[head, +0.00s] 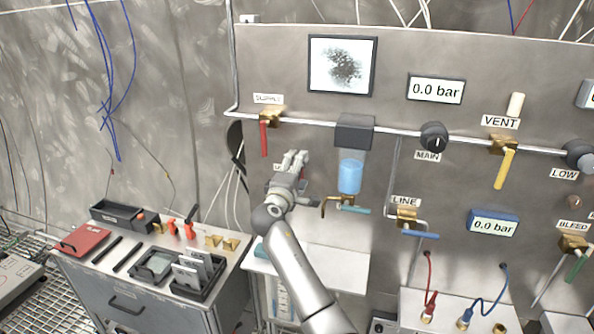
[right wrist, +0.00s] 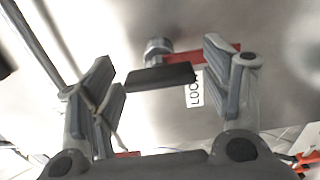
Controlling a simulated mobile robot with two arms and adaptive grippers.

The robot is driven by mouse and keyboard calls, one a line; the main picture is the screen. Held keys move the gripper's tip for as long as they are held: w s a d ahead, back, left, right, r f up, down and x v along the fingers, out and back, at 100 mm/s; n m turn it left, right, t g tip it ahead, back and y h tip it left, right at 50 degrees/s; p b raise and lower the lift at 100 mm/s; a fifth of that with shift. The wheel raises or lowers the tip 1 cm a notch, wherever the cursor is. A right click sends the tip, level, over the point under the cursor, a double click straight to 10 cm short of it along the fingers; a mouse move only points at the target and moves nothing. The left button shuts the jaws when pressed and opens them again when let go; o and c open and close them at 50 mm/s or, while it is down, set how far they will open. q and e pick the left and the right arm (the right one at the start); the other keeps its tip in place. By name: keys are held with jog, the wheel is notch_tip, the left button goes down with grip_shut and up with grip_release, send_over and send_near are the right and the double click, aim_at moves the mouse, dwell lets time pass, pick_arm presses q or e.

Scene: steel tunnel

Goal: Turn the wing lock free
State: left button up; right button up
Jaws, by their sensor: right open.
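In the right wrist view a dark, flat wing (right wrist: 160,77) lies lengthwise across the gap between my fingers. A round metal stud (right wrist: 158,48) shows just above it, and a red bar (right wrist: 222,50) runs off behind the right finger. A white LOCK label (right wrist: 195,90) is beside them on the panel. My right gripper (right wrist: 162,85) is open, with one finger on each side of the wing. Whether the fingers touch it I cannot tell. In the head view my right gripper (head: 296,158) reaches up to the panel and hides the lock. My left gripper is not in view.
A red-handled supply valve (head: 264,135) is above my gripper on the panel (head: 300,100). A blue cylinder (head: 350,175) and a small valve (head: 345,203) are close on its right. A tool cabinet (head: 140,290) with trays stands at the lower left.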

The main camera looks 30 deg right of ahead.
jog(key=v, duration=1.2)
jog(key=s+a+f+n+g+y+b, duration=0.1)
jog(key=a+f+y, duration=0.2)
jog(key=f, duration=1)
jog(key=s+a+f+n+y+b, duration=0.1)
jog(key=s+a+f+y+b, duration=0.15)
jog(key=f, duration=1.15)
jog(key=s+a+f+n+g+y+b, duration=0.1)
jog(key=a+f+y, duration=0.15)
jog(key=f, duration=1.05)
jog(key=s+a+f+m+g+y+b, duration=0.1)
jog(key=s+f+g+y, duration=0.1)
jog(key=s+f, duration=0.65)
jog(key=s+a+f+m+g+y+b, duration=0.15)
jog(key=s+f, duration=0.45)
jog(key=f, duration=0.6)
jog(key=s+f+m+g+b, duration=0.1)
jog(key=s+f, duration=0.4)
jog(key=s, duration=0.6)
jog(key=s+f+m+g+y, duration=0.1)
jog(key=s+f, duration=0.5)
jog(key=s, duration=0.6)
jog(key=s+f+m+g+y+b, duration=0.1)
jog(key=s+f+m+g, duration=0.2)
jog(key=s, duration=0.9)
notch_tip(320, 180, down, 3)
jog(key=shift+f+m+b, duration=0.1)
jog(key=shift+m+b, duration=0.2)
jog(key=shift+m, duration=0.35)
